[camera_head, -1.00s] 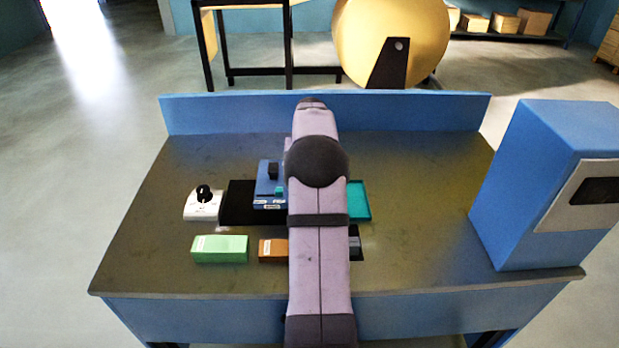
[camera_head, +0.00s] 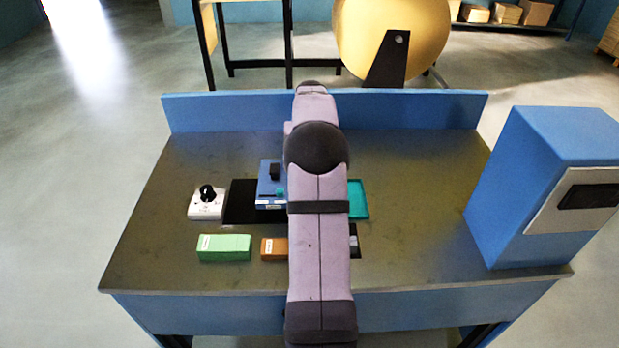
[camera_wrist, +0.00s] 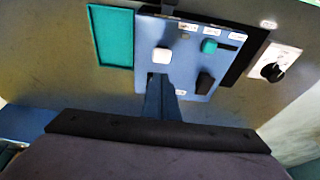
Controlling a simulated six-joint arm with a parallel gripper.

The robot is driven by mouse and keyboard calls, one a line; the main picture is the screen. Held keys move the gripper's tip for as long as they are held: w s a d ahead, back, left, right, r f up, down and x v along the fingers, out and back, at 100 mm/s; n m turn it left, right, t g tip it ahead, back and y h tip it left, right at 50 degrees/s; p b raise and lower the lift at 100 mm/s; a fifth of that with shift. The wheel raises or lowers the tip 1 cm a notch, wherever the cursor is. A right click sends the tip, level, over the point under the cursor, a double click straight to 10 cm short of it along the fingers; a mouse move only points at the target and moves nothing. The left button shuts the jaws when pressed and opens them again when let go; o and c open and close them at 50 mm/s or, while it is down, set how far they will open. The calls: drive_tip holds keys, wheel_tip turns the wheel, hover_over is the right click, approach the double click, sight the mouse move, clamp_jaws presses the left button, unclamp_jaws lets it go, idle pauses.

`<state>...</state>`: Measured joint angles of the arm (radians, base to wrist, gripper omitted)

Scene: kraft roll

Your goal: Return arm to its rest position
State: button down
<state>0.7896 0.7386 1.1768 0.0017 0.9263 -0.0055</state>
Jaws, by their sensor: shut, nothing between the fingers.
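My arm runs up the middle of the head view and hides my gripper there. In the wrist view my gripper (camera_wrist: 163,95) shows as narrow fingers pressed together, shut and empty, in front of the blue control panel (camera_wrist: 192,72). The panel carries a white button (camera_wrist: 162,55), a teal slider (camera_wrist: 209,45) and a dark knob (camera_wrist: 204,83). In the head view the blue panel (camera_head: 268,182) lies on a black mat (camera_head: 240,203), partly hidden by my arm. I cannot tell the exact gap between fingers and panel.
A white dial box (camera_head: 206,204), a green box (camera_head: 224,247) and a brown box (camera_head: 273,249) sit left of my arm. A teal tray (camera_head: 358,199) lies right of it. A blue cabinet (camera_head: 535,190) stands at the right edge. The table has a raised blue back (camera_head: 230,112).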

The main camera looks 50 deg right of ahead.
idle(0.7)
drive_tip(key=s+a+f+n+y+b, duration=0.1)
drive_tip(key=a+f+n+b, duration=0.1)
drive_tip(key=a, duration=1.1)
drive_tip(key=s+a+f+n+y+b, duration=0.1)
drive_tip(key=a+n, duration=0.1)
drive_tip(key=a, duration=1)
drive_tip(key=s+a+f+n+g+b, duration=0.1)
drive_tip(key=s+a+f+n, duration=0.25)
drive_tip(key=s+a, duration=0.55)
drive_tip(key=s+a+f+n+g+b, duration=0.15)
drive_tip(key=s+a+f, duration=0.25)
drive_tip(key=s+a, duration=0.45)
wheel_tip(320, 180, down, 9)
drive_tip(key=b, duration=1)
drive_tip(key=shift+s+f, duration=0.2)
drive_tip(key=shift+s, duration=0.05)
